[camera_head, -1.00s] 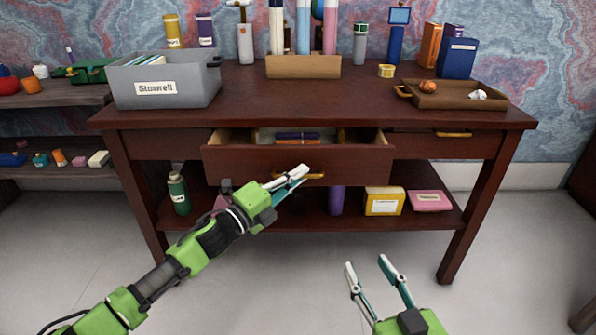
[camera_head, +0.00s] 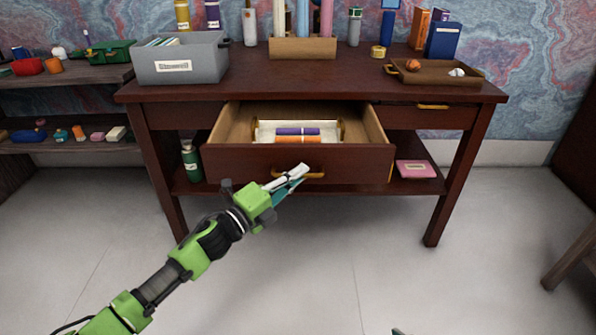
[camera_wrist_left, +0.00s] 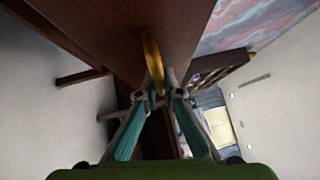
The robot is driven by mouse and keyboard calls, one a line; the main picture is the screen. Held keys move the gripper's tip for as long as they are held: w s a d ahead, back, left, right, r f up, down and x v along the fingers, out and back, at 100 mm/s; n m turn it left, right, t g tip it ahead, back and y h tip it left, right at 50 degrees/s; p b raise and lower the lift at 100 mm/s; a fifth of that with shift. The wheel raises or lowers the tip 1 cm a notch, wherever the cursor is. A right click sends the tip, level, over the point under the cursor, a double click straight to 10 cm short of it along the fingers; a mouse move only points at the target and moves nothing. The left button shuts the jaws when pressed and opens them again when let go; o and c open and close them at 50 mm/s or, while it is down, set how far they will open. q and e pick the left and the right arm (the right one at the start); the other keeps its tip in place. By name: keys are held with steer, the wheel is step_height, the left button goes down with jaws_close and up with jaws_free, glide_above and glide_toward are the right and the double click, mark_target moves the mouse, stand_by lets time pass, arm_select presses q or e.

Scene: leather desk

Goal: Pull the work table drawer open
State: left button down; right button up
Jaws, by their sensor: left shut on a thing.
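The work table (camera_head: 345,82) is dark wood. Its middle drawer (camera_head: 240,163) stands well out from the table. Inside are a light tray with purple and orange items (camera_head: 297,134). The drawer's brass handle (camera_head: 315,175) is on its front, and it also shows in the left wrist view (camera_wrist_left: 152,58). My left gripper (camera_head: 293,176) is shut on the handle; in the left wrist view its fingertips (camera_wrist_left: 158,88) meet around the handle's end. My right gripper is out of view except for perhaps a small tip at the bottom edge of the head view.
A grey bin (camera_head: 180,62), a tan holder (camera_head: 303,47) and a brown tray (camera_head: 435,79) stand on the table top. A green bottle (camera_head: 191,162) and a pink box (camera_head: 415,169) are on the lower shelf. The floor before the table is clear.

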arm_select(q)
steer(key=shift+s, duration=0.15)
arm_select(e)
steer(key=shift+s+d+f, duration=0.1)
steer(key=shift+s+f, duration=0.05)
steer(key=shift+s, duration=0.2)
arm_select(q)
steer(key=c, duration=2.4)
jaws_free()
steer(key=shift+c, duration=0.2)
steer(key=v, duration=1.2)
steer(key=shift+f, duration=0.15)
